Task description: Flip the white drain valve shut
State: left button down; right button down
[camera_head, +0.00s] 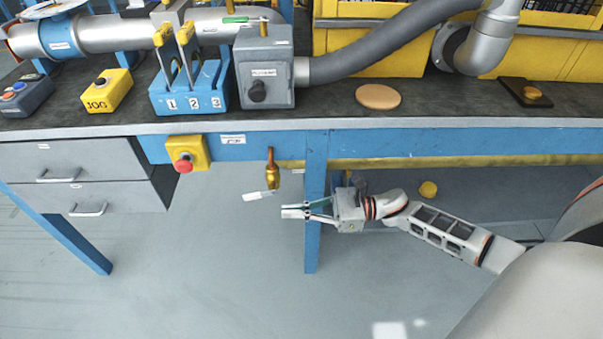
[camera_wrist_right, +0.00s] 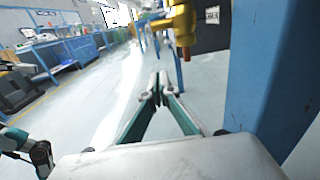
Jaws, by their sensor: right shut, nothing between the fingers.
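The drain valve is a brass body (camera_head: 272,172) hanging below the bench's front edge, left of a blue leg. Its white lever (camera_head: 255,196) sticks out to the left from the lower end, nearly level and crosswise to the body. My right gripper (camera_head: 283,210) is shut and empty, just below and right of the lever, with its fingers pointing left. In the right wrist view the fingertips (camera_wrist_right: 158,88) meet below the brass valve (camera_wrist_right: 183,27), with a visible gap. The white lever is not clear in that view. My left gripper is not in view.
The blue bench leg (camera_head: 316,190) stands close behind my right gripper. A yellow box with a red stop button (camera_head: 184,160) is on the bench front, left of the valve. Grey drawers (camera_head: 90,170) are further left. Open floor lies below the valve.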

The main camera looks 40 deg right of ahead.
aim_at(252, 197)
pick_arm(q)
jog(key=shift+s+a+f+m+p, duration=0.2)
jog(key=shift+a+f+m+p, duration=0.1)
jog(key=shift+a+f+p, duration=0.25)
pick_arm(e)
jog(key=w+a+r, duration=0.3)
jog(key=a, duration=0.2)
jog(key=shift+w+r, duration=0.2)
jog(key=shift+r, duration=0.15)
